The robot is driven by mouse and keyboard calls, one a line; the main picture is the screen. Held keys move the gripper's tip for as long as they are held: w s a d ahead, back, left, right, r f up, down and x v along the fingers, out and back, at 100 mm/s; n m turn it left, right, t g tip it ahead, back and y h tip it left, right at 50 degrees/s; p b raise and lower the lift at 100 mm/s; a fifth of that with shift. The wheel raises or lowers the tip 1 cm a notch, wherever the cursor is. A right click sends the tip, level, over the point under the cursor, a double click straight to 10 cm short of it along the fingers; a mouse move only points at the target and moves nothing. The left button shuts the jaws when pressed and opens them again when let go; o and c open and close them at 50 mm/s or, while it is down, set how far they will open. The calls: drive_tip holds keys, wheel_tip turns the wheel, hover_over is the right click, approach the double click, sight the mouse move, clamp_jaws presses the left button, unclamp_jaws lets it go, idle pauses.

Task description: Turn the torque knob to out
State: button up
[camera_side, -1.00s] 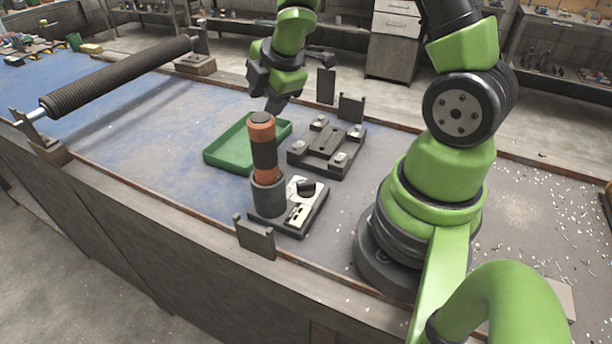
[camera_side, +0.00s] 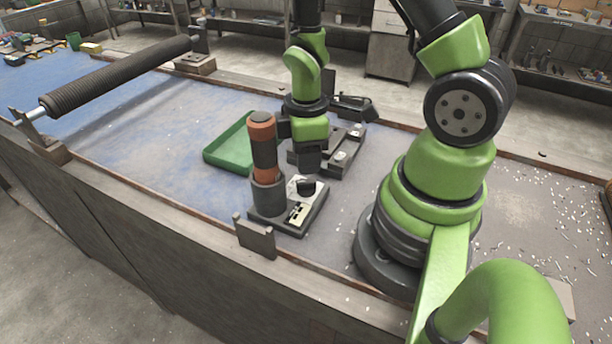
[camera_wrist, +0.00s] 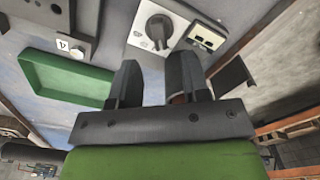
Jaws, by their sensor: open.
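The torque knob (camera_side: 306,186) is a dark round knob on a white dial plate, on a dark station block (camera_side: 316,212). It also shows in the wrist view (camera_wrist: 158,29), with a bar-like grip across its top. The marks on the dial are too small to read. My gripper (camera_side: 308,165) points down just above and behind the knob in the side view. In the wrist view my gripper (camera_wrist: 155,68) is open, its two dark fingers apart and short of the knob. I see no contact with the knob.
An orange and black cylinder (camera_side: 263,148) stands upright in a dark holder (camera_side: 268,196) close beside the knob. A green tray (camera_side: 228,150) and a dark fixture plate (camera_side: 345,152) lie behind. A small upright plate (camera_side: 256,238) stands near the front edge.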

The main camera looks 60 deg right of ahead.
sight(306, 181)
drive_tip(key=shift+f, duration=2.9)
clamp_jaws()
